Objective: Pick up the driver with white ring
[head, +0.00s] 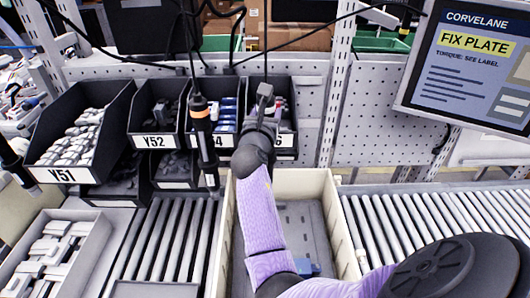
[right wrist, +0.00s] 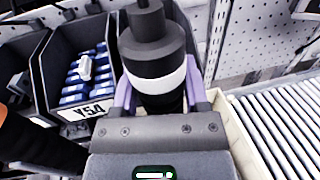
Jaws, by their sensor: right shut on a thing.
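The driver with the white ring (right wrist: 160,82) is a dark grey and black cylinder with a white band. In the right wrist view it stands between the two purple fingers of my right gripper (head: 264,108), which is shut on it. In the head view my gripper and wrist mostly hide this driver; a cable rises above it. The gripper is in front of the parts bins, above the far end of a cream tote (head: 339,222). My left gripper is not in view.
A driver with an orange ring (head: 201,112) hangs just left of my right gripper. Black bins, including Y51 (head: 62,175) and Y52 (head: 155,141), stand behind. Roller conveyors (head: 430,215) flank the tote. A screen (head: 470,65) reading FIX PLATE hangs at upper right.

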